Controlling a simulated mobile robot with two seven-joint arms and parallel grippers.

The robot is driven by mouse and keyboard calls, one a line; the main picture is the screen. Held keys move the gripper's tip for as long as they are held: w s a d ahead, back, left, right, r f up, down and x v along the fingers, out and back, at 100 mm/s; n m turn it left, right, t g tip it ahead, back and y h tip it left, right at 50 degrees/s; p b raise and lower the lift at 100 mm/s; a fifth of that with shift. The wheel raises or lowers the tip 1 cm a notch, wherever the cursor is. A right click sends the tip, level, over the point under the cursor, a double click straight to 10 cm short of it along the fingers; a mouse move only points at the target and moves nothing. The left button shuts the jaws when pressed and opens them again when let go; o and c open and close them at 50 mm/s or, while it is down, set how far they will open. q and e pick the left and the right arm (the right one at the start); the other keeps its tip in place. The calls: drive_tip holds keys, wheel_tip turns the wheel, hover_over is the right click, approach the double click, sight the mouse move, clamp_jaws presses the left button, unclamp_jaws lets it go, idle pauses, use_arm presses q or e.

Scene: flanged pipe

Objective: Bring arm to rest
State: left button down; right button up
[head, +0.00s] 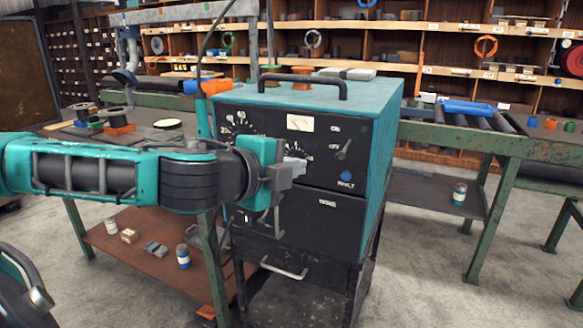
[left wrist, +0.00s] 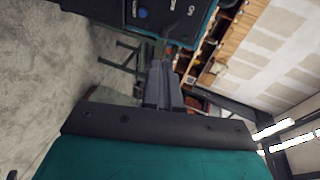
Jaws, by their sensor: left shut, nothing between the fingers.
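My left arm (head: 100,170), teal with dark joints, reaches in from the left across the head view. My left gripper (head: 294,168) is in front of the dark control panel of a teal machine cabinet (head: 375,130), close to a dial. I cannot tell from the head view whether it touches the panel. In the left wrist view the two grey fingers of the left gripper (left wrist: 163,75) are together with nothing between them. The cabinet's panel (left wrist: 165,12) shows at the top there, rotated. My right gripper is not in view.
A roller conveyor (head: 465,115) stands right of the cabinet. A green-framed workbench (head: 60,130) with spools is behind my left arm, with jars and small boxes on its lower shelf (head: 145,250). Storage shelves (head: 420,40) line the back. Concrete floor (head: 420,270) is clear at the front right.

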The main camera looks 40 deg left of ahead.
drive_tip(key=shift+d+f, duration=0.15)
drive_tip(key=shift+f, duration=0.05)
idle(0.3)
